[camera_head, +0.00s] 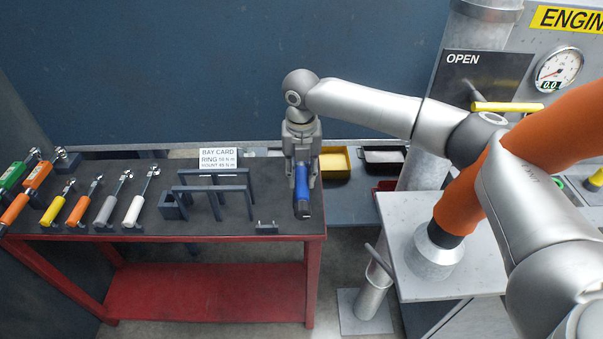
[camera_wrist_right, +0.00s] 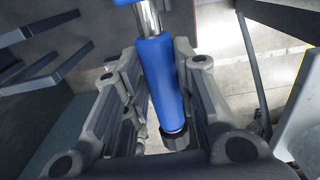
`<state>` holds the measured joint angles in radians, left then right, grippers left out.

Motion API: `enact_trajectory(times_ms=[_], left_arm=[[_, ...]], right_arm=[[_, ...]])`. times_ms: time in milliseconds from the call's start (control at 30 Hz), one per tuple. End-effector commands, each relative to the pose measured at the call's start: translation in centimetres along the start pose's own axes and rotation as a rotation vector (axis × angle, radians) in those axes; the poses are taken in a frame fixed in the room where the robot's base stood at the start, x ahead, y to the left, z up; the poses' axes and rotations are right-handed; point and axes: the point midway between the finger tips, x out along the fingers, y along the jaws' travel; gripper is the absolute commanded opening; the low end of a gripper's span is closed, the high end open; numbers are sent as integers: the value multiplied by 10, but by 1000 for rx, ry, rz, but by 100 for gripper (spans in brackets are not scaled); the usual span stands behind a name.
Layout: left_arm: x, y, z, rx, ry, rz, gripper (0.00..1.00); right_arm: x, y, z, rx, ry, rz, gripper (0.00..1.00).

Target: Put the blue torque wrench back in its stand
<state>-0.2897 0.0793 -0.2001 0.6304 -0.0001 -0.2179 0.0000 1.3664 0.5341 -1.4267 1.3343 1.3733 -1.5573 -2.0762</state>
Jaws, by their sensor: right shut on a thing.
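The blue torque wrench (camera_head: 303,198) is in my right gripper (camera_head: 302,176), over the right end of the red bench. In the right wrist view its blue handle (camera_wrist_right: 160,75) lies between the two fingers, with a bright metal shaft beyond the handle. Its head is hidden in the head view. A dark stand of two upright frames (camera_head: 212,187) is on the bench, left of the gripper and apart from it. I cannot tell from the picture whether this is the wrench's own stand. My left gripper is not in view.
Several wrenches with green, orange, yellow, grey and white handles (camera_head: 133,210) lie at the bench's left. A bay card (camera_head: 218,159) stands behind the frames. A small dark bracket (camera_head: 266,227) sits near the front edge. Yellow (camera_head: 335,165) and black bins (camera_head: 383,158) are behind right.

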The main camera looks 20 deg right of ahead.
Motion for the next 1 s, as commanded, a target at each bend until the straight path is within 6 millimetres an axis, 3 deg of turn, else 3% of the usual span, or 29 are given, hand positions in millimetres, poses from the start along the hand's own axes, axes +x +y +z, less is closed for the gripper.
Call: enact_trajectory(times_ms=[367, 1000], left_arm=[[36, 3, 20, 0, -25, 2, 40], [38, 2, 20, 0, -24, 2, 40]], right_arm=[[29, 0, 0, 0, -4, 2, 0], [72, 1, -1, 0, -2, 2, 0]])
